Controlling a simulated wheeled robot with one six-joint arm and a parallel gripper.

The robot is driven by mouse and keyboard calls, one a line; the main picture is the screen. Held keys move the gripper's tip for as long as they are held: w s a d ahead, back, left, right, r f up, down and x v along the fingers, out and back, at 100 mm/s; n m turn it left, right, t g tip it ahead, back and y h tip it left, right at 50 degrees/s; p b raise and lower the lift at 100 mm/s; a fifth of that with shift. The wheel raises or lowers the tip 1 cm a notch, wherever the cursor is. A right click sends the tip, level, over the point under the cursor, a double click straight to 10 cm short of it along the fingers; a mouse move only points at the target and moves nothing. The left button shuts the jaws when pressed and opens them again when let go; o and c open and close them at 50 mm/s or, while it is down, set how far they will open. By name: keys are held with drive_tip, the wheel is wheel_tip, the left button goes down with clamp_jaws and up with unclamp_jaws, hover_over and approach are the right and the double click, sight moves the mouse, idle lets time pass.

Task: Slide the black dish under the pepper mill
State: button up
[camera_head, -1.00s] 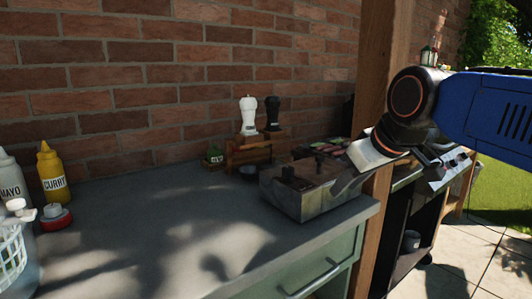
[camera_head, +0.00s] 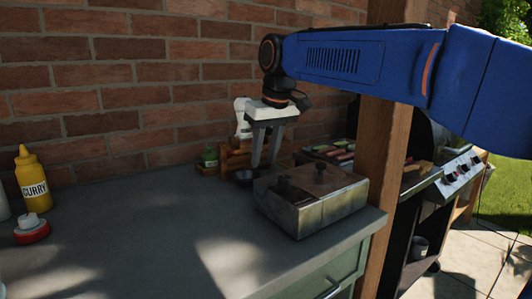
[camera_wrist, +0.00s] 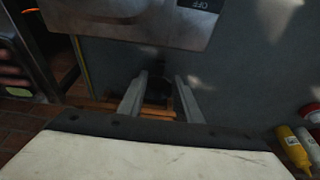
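The black dish (camera_head: 243,177) sits on the grey counter at the foot of a small wooden rack (camera_head: 234,158). The white mill (camera_head: 241,118) stands on the rack, partly covered by my gripper. The black mill seen earlier is hidden behind my gripper and wrist. My gripper (camera_head: 264,165) points down in front of the rack, its fingertips close to the dish's right side; contact cannot be told. In the wrist view my gripper (camera_wrist: 160,78) has its fingers spread, with a dark shape, likely the dish (camera_wrist: 157,92), showing between them.
A metal box with a wooden lid (camera_head: 310,195) stands close to the right of the dish. A curry bottle (camera_head: 33,183) stands far left. The middle counter is clear.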

drive_tip(key=shift+x, duration=4.45)
drive_tip(key=shift+w, duration=0.1)
clamp_jaws()
drive_tip(key=shift+w+d, duration=0.85)
drive_tip(key=shift+d, duration=0.45)
drive_tip(key=shift+w+d, duration=0.85)
drive_tip(key=shift+d, duration=0.45)
drive_tip(key=shift+w+d, duration=0.9)
drive_tip(key=shift+d, duration=0.35)
